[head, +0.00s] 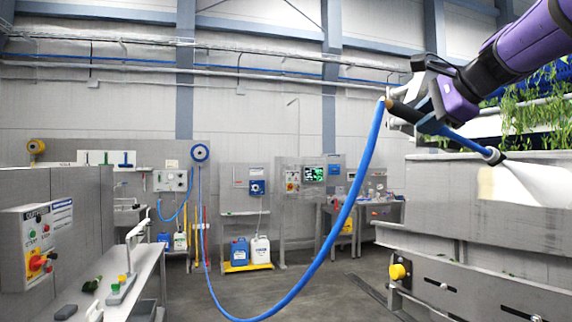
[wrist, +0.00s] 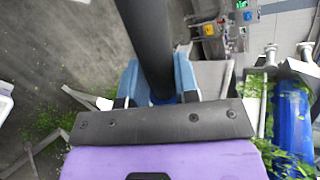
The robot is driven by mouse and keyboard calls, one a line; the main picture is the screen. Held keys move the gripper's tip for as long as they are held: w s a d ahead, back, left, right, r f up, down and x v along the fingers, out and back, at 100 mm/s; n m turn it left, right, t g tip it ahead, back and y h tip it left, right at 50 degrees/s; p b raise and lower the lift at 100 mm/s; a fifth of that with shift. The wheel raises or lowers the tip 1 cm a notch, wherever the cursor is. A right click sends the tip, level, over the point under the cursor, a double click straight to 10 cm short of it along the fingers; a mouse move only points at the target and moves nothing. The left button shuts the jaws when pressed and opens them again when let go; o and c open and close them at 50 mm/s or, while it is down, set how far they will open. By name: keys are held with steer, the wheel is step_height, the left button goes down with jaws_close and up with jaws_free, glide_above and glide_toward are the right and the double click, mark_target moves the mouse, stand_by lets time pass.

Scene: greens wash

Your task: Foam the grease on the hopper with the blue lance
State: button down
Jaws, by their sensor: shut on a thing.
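My gripper (head: 425,105) is at the upper right of the head view, shut on the blue lance (head: 466,142). The lance slants down to the right, its dark nozzle (head: 493,156) close to the steel hopper (head: 445,195). A white fan of foam (head: 540,183) spreads from the nozzle over the hopper's side. A pale yellowish patch (head: 487,184) shows on the wall just below the nozzle; I cannot tell whether it is grease or foam. In the wrist view, the lance's dark shaft (wrist: 147,45) runs between my blue fingers (wrist: 158,88).
Green leaves (head: 530,110) hang above the hopper. A control box (head: 38,245) and bench (head: 130,285) stand at left. The floor between is mostly clear.

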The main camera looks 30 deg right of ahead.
steer(key=s+a, duration=0.1)
steer(key=s, duration=0.5)
steer(key=shift+a, duration=0.25)
stand_by(0.7)
steer(key=shift+s, duration=0.15)
stand_by(0.6)
steer(key=c, duration=1.5)
jaws_free()
